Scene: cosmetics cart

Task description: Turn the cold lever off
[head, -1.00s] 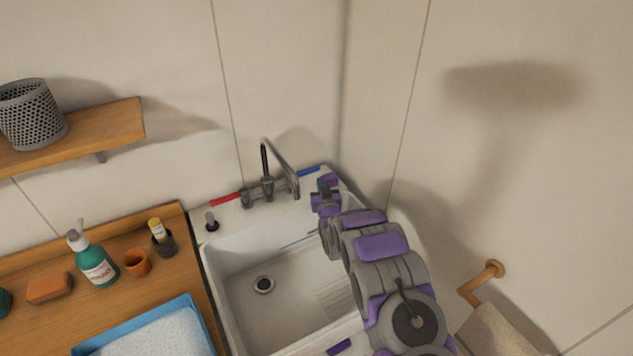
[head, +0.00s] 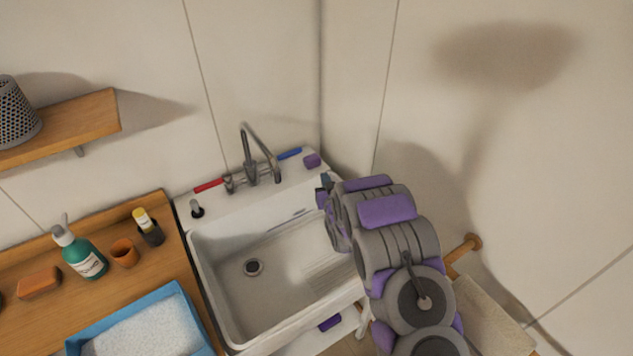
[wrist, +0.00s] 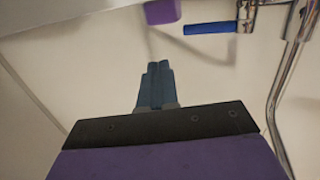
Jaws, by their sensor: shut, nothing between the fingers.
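The blue cold lever (head: 290,153) is on the right side of the metal faucet (head: 250,172) and points right along the back ledge of the sink. In the wrist view the blue lever (wrist: 210,28) is near the top, left of the faucet's metal body (wrist: 246,14). The red lever (head: 209,185) points left. My gripper (wrist: 157,68) is shut and empty, apart from the blue lever, which lies above and right of the fingertips in the wrist view. In the head view my arm largely hides the gripper.
A purple block (head: 312,160) sits on the sink's back right corner; it also shows beside the blue lever in the wrist view (wrist: 162,11). The white sink basin (head: 285,290) is empty. A wooden counter (head: 170,245) with bottles and cups stands left. A towel bar (head: 462,252) is at right.

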